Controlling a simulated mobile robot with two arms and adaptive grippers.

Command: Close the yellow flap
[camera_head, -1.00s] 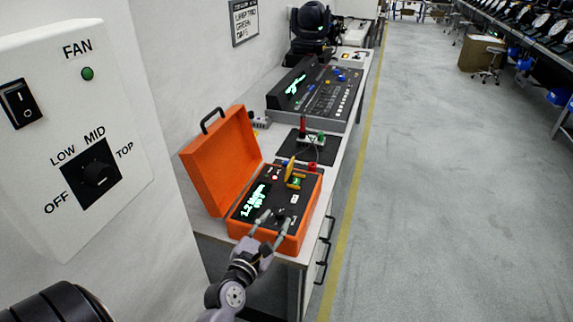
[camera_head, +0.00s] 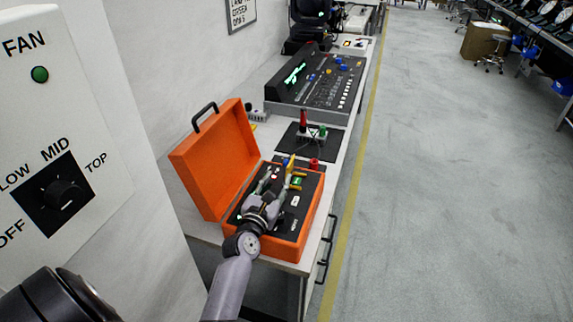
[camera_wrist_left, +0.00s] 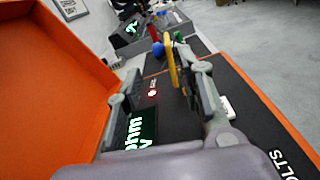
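The yellow flap (camera_head: 291,163) stands raised on the black panel of an orange case (camera_head: 305,222), beside a green part (camera_head: 297,181). In the left wrist view the yellow flap (camera_wrist_left: 171,60) shows as an upright edge between the finger lines, nearer the right finger. My left gripper (camera_head: 279,175) is over the panel, open, with its fingers spread to both sides and pointing at the flap. In the wrist view my left gripper (camera_wrist_left: 160,85) holds nothing; I cannot tell whether the right finger touches the flap. My right gripper is not in view.
The case's open orange lid (camera_head: 215,160) stands to the left of the gripper. A fan control box (camera_head: 60,130) is at the left.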

